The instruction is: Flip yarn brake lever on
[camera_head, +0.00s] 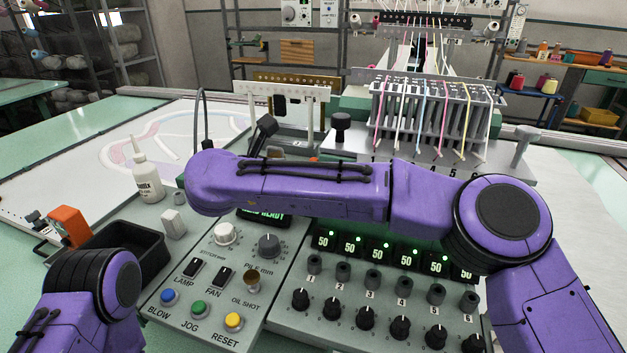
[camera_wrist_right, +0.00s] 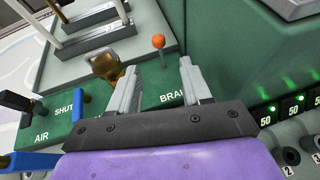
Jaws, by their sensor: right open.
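In the right wrist view, the brake lever (camera_wrist_right: 158,42) shows as an orange ball on a short stem, on a green panel. A partly covered label reading "BRA" (camera_wrist_right: 172,97) is printed on the panel nearer to me. My right gripper (camera_wrist_right: 160,75) is open, its two grey fingers pointing toward the lever. The orange ball appears beyond the fingertips, between them and nearer the left one; I see no contact. In the head view my right arm crosses the console and hides the panel and its own gripper. My left arm is at lower left, its gripper out of view.
In the right wrist view, a brass knob (camera_wrist_right: 106,66) is close beside the left finger. A blue lever (camera_wrist_right: 79,105) marked "SHUT" and a black-tipped lever (camera_wrist_right: 15,102) by "AIR" stand to the left. In the head view a white bottle (camera_head: 147,178) stands near a black tray (camera_head: 150,245).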

